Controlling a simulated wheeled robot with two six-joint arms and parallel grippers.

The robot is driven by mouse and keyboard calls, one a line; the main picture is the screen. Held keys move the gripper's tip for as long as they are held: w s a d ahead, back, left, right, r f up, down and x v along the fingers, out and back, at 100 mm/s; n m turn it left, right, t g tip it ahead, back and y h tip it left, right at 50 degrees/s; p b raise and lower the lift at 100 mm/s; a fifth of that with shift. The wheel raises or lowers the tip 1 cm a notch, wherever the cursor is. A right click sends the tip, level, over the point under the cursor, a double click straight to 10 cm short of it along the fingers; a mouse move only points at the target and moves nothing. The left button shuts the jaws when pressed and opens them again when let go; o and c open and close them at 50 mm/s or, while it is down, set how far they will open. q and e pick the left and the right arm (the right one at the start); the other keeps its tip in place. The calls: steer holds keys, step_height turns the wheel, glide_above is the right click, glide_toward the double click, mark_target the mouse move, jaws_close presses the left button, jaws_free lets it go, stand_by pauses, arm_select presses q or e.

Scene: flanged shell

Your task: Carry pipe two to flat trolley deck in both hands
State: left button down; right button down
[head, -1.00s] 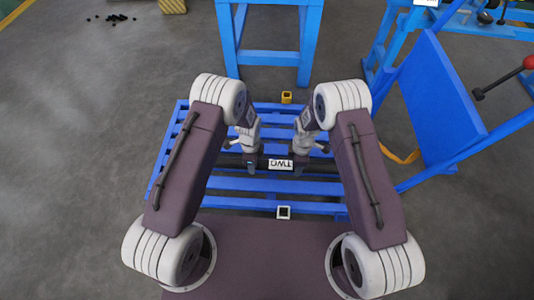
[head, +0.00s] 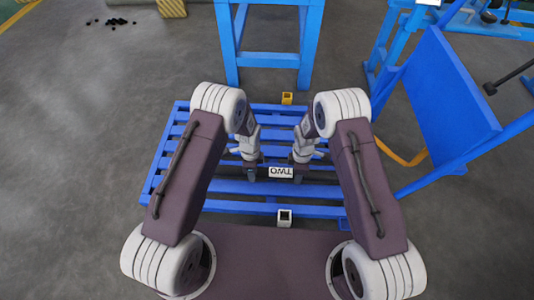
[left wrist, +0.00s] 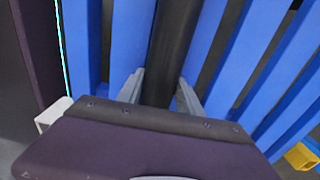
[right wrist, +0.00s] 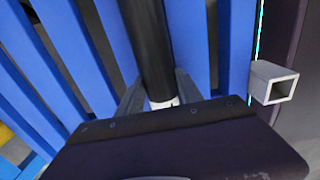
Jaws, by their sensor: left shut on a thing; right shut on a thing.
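Pipe two is a dark pipe with a white label reading TWO (head: 281,172), seen upside down in the head view. It lies crosswise over the blue slatted deck (head: 232,187). My left gripper (head: 250,174) is shut on the pipe left of the label, and my right gripper (head: 300,175) is shut on it right of the label. The dark pipe runs between the fingers in the left wrist view (left wrist: 173,45) and the right wrist view (right wrist: 149,45). Blue slats show beneath it. I cannot tell whether pipe and slats touch. My arms partly hide the pipe.
A yellow square socket (head: 287,98) sits at the deck's far edge and a pale one (head: 285,217) at its near edge. A blue stand (head: 268,59) is beyond. A blue frame with a tilted panel (head: 440,95) stands close on the right. The left floor is mostly clear.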

arm_select(q)
steer(key=c, duration=0.8)
jaws_free()
steer(key=shift+p, duration=0.35)
arm_select(e)
steer(key=c, duration=0.8)
jaws_free()
arm_select(q)
steer(key=shift+r, duration=0.15)
step_height(320, 180, up, 12)
arm_select(e)
step_height(320, 180, up, 12)
